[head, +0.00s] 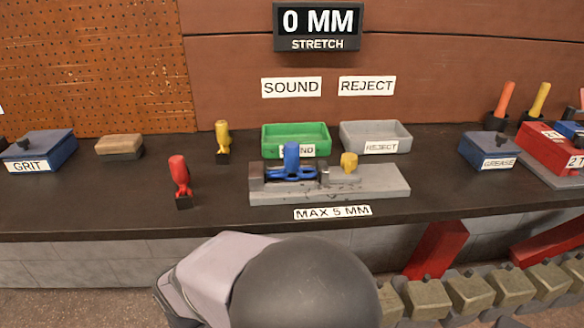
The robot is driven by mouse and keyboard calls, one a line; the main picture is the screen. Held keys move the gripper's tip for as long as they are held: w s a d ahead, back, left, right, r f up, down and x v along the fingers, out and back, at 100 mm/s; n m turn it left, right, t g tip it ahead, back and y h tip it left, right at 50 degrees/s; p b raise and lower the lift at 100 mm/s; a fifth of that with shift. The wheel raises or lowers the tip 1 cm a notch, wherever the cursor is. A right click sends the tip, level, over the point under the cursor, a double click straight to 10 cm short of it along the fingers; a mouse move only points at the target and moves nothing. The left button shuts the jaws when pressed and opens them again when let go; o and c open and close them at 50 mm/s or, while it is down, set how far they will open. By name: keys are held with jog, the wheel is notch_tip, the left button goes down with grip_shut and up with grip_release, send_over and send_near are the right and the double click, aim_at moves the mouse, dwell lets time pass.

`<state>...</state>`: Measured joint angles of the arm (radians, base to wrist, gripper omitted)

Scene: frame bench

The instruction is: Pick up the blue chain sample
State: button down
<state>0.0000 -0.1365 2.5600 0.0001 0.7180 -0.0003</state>
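The blue chain sample (291,154) is at the left part of a grey test fixture (375,181) on the dark bench. A bright blue upright piece stands above darker blue links, which lie across the fixture between grey blocks. I cannot tell how the links are fastened there. A small yellow knob sits on the fixture to the right of the links. My arm fills the bottom middle of the view, in front of the bench edge. My gripper's fingers do not show, and nothing of mine touches the sample.
A red upright piece (180,176) and a yellow one (222,138) stand left of the fixture. A green tray (295,130) and a grey tray (375,131) sit behind it. Blue GRIT and GREASE boxes stand at the sides. The wall display (317,26) reads 0 MM.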

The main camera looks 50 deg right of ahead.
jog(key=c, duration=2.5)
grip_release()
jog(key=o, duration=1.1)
